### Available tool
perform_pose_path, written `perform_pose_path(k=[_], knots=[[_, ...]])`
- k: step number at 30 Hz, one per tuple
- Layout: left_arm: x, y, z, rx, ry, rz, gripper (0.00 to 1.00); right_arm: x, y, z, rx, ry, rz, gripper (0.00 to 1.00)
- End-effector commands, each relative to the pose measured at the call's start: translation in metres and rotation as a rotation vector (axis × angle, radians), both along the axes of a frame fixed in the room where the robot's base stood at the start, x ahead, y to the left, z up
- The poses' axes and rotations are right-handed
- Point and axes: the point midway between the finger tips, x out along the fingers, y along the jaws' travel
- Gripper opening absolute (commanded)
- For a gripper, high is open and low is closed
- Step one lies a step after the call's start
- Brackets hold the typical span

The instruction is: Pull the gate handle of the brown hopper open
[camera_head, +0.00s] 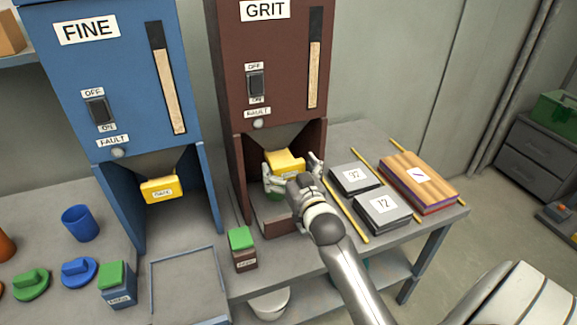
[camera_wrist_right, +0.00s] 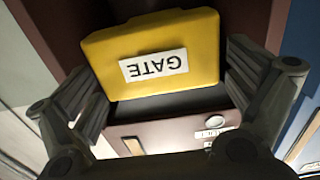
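The brown hopper (camera_head: 228,60), labelled GRIT, stands at the middle of the bench. Its yellow gate handle (camera_head: 285,161) sits below the chute inside the hopper's recess. My right gripper (camera_head: 292,162) is at the handle with its fingers spread, one on each side. In the right wrist view the handle (camera_wrist_right: 150,55), marked GATE, lies between and beyond the two open fingers (camera_wrist_right: 165,95). A gap shows between the fingers and the handle's sides; the wrist view shows no clear contact. My left gripper is not in view.
A blue hopper (camera_head: 65,70), labelled FINE, stands to the left with its own yellow handle (camera_head: 161,189). A green-topped block (camera_head: 242,248) is in front of the brown hopper. Grey weights (camera_head: 382,210), yellow rods (camera_head: 347,213) and a wooden stack (camera_head: 425,182) lie to the right.

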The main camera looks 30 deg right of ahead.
Motion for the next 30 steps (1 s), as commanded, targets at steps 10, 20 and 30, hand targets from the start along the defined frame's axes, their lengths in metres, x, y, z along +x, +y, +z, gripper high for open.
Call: perform_pose_path(k=[10,20,30], knots=[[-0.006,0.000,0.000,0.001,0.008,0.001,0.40,-0.005,0.001,0.001,-0.001,-0.002,0.000,1.00],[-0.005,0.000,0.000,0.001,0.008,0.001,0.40,-0.057,0.013,-0.001,0.000,0.002,-0.001,1.00],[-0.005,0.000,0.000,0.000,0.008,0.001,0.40,-0.106,0.025,0.000,0.000,0.001,-0.001,1.00]])
